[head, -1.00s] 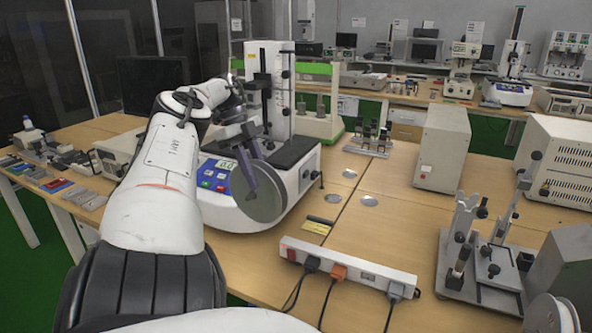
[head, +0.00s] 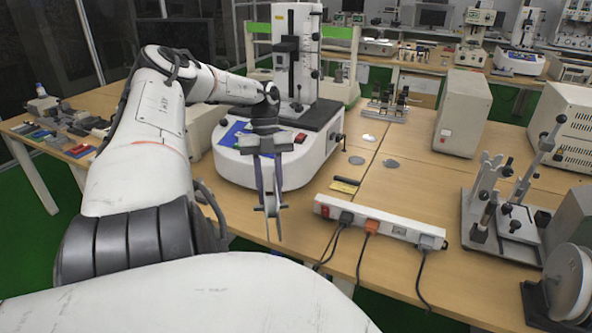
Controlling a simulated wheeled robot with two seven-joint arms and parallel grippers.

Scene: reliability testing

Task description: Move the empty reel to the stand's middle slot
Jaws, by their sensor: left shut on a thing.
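My left gripper (head: 271,206) points down in front of the white tester and is shut on a grey disc-shaped reel (head: 278,226). The reel is now seen nearly edge-on, past the table's front edge, and the fingers cover part of it. At the lower right, a dark stand (head: 535,303) is partly cut off by the picture edge. Another pale reel (head: 568,283) stands upright in it; its slots cannot be made out clearly. My right gripper is not in view.
The white tester (head: 290,160) stands behind the held reel. A power strip (head: 380,222) with cables lies along the front edge. A metal fixture (head: 505,222) stands between the strip and the right side. Bare tabletop with flat discs (head: 391,163) lies behind the strip.

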